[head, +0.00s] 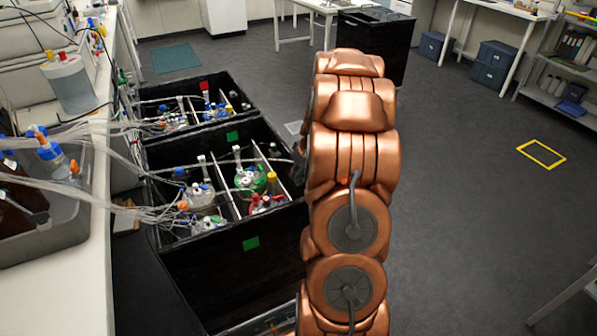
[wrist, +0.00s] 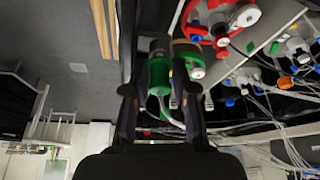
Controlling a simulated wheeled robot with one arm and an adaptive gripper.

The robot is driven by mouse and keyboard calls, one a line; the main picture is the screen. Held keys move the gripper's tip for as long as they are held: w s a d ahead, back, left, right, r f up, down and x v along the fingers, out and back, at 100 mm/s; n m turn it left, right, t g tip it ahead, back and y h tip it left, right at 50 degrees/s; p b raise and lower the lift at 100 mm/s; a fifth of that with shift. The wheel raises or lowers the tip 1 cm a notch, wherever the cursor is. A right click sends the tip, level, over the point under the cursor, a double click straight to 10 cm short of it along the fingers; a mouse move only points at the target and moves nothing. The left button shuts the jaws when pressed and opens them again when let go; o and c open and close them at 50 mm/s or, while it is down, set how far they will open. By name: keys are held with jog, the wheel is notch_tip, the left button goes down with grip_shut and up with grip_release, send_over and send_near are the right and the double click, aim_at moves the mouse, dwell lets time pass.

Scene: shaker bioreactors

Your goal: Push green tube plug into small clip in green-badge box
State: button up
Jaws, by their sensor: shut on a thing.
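The green tube plug (wrist: 159,76) shows in the wrist view between the two dark fingers of my gripper (wrist: 160,100), which are shut on it. A pale tube (wrist: 168,118) curves below the plug. A second green part (wrist: 187,50) is just to its right. The green-badge box (head: 215,283) is black, with a green badge (head: 250,243) on its near wall, and stands left of my arm in the head view. My gripper is hidden in the head view. I cannot make out the small clip for certain; grey parts (wrist: 158,45) lie just beyond the plug.
The green-badge box holds vessels with a green base (head: 250,181), red parts (head: 265,203) and many pale tubes (head: 150,190). A red-badge box (head: 230,93) stands behind it. A white bench (head: 90,270) runs along the left.

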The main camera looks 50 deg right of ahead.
jog(key=shift+f+b, duration=0.45)
jog(key=shift+b, duration=0.15)
dwell(0.8)
jog(key=o, duration=0.9)
jog(key=shift+r, duration=0.15)
jog(key=v, duration=1.1)
jog(key=shift+s+r, duration=0.15)
jog(key=shift+r, duration=0.2)
